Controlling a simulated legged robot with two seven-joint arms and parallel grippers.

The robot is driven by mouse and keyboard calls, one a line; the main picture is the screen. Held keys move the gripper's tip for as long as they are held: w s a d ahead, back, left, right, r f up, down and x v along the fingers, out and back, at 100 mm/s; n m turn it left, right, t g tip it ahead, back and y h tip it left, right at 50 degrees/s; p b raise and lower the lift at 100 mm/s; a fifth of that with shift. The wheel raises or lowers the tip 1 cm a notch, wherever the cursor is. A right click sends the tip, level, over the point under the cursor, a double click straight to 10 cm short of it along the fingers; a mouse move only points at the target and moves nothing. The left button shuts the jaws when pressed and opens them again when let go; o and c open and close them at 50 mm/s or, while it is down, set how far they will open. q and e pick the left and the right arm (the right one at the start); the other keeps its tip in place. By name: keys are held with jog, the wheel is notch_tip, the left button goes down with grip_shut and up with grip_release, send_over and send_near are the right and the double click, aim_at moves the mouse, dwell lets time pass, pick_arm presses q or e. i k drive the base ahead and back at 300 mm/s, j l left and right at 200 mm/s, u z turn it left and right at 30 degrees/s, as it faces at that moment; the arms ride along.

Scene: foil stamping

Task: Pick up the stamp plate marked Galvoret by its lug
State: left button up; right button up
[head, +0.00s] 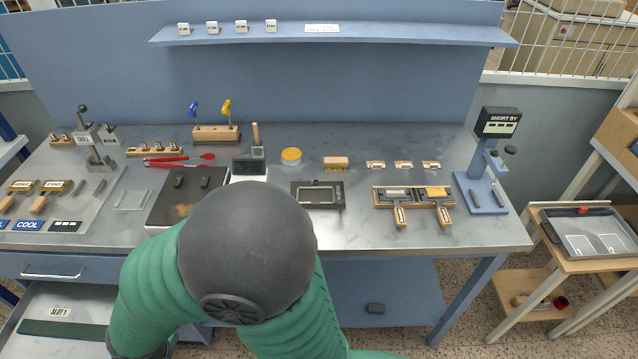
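Two plate-like pieces with wooden handles lie in a holder at the right of the bench: one with a grey face (397,193) and one with a yellowish face (437,191). Two more handled pieces with brass-coloured tops, a left one (22,186) and a right one (55,185), lie at the far left. Their lettering is too small to read, so I cannot tell which is marked Galvoret. Neither of my grippers shows. A green arm with a dark rounded cap, part of my own body, fills the front centre and hides the bench edge there.
The bench (350,240) also holds a dark plate (186,195), red tongs (165,160), a yellow round tin (291,155), a black frame (318,193) and a blue stand (481,190) with a sign. An open drawer (65,300) juts out at front left. The right front bench strip is clear.

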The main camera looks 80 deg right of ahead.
aim_at(437, 194)
jog(key=z, duration=3.65)
